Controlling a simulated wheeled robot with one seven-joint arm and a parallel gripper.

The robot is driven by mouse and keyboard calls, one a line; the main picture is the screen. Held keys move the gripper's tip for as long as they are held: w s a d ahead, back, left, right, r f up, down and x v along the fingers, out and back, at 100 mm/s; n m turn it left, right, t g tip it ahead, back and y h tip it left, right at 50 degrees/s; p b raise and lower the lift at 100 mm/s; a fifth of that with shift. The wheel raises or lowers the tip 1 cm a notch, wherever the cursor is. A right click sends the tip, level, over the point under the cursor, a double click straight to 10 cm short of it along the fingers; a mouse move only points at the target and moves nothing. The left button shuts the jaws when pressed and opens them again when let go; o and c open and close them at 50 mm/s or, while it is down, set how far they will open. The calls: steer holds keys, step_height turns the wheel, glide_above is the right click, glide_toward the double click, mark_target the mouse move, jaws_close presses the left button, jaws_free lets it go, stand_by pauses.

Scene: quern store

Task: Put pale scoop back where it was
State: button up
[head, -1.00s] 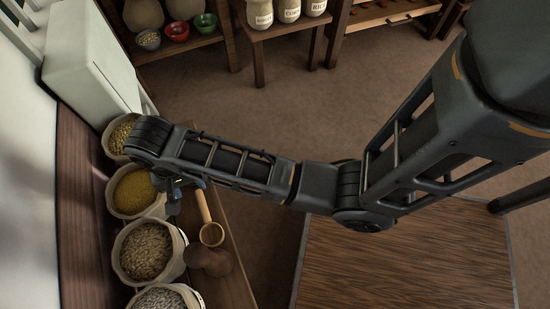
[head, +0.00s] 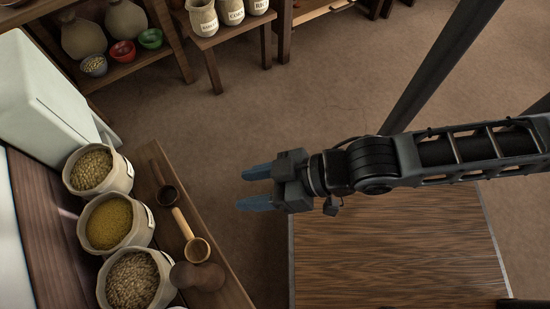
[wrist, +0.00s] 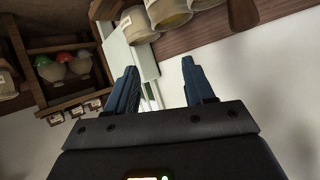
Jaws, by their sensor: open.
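The pale scoop (head: 189,233) lies on the wooden bench beside the sacks in the head view, its light handle pointing up and left and its round bowl at the lower right. My gripper (head: 254,188) is open and empty, held out over the floor to the right of the bench, apart from the scoop. In the wrist view my gripper's blue fingers (wrist: 158,82) are spread with nothing between them. The pale scoop cannot be made out in the wrist view.
A dark scoop (head: 166,190) lies on the bench (head: 237,297) above the pale one; brown rounded objects (head: 197,276) lie below it. Sacks of grain (head: 91,168), yellow meal (head: 108,223) and seeds (head: 131,280) line the left. Open floor (head: 330,90) lies above my gripper.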

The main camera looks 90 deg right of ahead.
steer(key=s+r+n+t, duration=0.2)
steer(key=s+r, duration=0.2)
steer(key=r, duration=0.6)
steer(key=shift+t, duration=0.4)
